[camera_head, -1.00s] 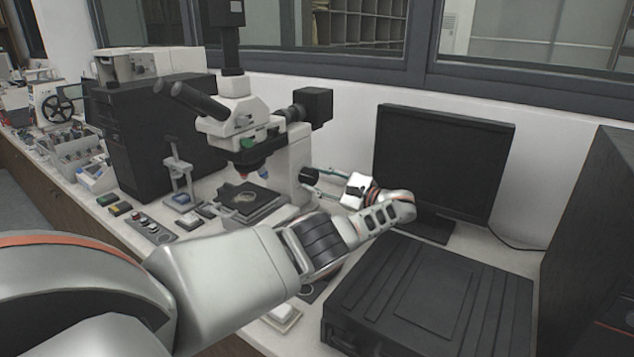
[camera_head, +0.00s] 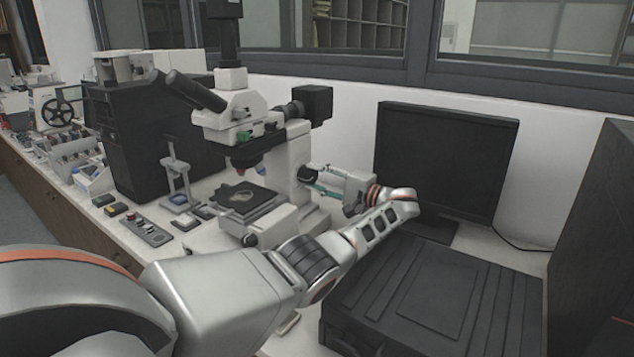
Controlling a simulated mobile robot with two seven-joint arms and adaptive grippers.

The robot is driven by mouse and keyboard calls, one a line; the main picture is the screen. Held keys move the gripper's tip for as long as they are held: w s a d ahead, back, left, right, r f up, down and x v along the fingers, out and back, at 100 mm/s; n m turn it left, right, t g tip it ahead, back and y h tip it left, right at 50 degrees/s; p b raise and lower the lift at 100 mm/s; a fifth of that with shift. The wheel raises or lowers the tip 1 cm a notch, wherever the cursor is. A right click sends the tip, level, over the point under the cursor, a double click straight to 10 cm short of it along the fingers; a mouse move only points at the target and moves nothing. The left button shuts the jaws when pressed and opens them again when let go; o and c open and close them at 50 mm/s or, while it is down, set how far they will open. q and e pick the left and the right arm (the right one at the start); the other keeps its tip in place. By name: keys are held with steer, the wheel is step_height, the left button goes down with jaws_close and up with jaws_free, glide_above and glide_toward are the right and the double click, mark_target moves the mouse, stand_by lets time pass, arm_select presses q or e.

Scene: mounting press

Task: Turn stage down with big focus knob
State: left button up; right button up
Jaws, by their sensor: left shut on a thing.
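The white microscope (camera_head: 300,152) stands on the bench in the middle of the view, with its dark stage (camera_head: 255,208) under the objectives (camera_head: 240,168). The black big focus knob (camera_head: 305,174) is on the right side of its body, partly covered by the fingers. My left gripper (camera_head: 316,182) reaches in from the right side of the microscope, with its fingers pointing left. It is shut on the focus knob. Another dark knob (camera_head: 250,240) shows low at the front of the base. My right gripper is out of view.
A black monitor (camera_head: 445,160) stands behind my left wrist. A small button panel (camera_head: 147,230) and a small stand (camera_head: 178,185) are left of the microscope. A dark tower stands at the right edge.

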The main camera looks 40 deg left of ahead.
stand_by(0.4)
arm_select(q)
steer(key=o, duration=1.1)
steer(key=d, duration=0.7)
steer(key=shift+w+d+f, duration=0.1)
steer(key=shift+w+d, duration=0.1)
steer(key=shift+w, duration=0.15)
steer(key=shift+s+f, duration=0.1)
